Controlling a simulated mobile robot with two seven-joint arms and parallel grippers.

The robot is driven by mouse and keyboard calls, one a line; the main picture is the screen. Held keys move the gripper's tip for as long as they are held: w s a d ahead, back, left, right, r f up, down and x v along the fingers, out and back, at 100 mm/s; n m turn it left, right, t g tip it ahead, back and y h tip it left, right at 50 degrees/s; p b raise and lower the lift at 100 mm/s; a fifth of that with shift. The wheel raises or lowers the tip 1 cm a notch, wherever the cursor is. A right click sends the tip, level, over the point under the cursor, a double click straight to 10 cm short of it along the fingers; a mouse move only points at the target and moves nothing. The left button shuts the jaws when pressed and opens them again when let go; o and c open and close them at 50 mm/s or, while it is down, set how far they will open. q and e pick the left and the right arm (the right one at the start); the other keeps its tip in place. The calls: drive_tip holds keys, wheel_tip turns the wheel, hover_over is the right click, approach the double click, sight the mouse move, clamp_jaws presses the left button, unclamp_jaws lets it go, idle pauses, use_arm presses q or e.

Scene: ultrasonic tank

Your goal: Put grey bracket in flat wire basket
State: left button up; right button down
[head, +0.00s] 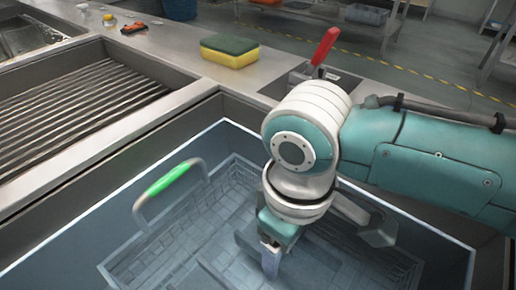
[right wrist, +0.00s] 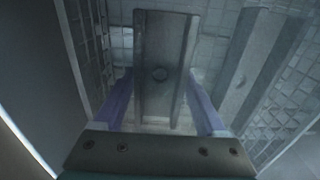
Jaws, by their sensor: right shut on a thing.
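My right gripper (head: 270,262) reaches down into the blue-grey tank, inside the flat wire basket (head: 130,262) with its green-gripped handle (head: 168,180). In the right wrist view the gripper (right wrist: 160,112) has its two purple fingers on either side of a grey bracket (right wrist: 160,45), a channel-like piece with a round hole, and is shut on it. The bracket is over or in the basket's mesh; whether it touches the floor cannot be told. My arm hides part of the basket in the head view. My left gripper is not in view.
A second long grey piece (right wrist: 262,70) lies in the basket, right of the held bracket. The tank wall (head: 75,225) surrounds the basket. A yellow-green sponge (head: 229,50) and a red-handled lever (head: 324,48) are on the counter behind. A ribbed drainer (head: 75,105) is at left.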

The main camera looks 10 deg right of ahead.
unclamp_jaws()
drive_tip(key=shift+f, duration=0.1)
wheel_tip(320, 180, up, 12)
drive_tip(key=p, duration=0.5)
idle(0.4)
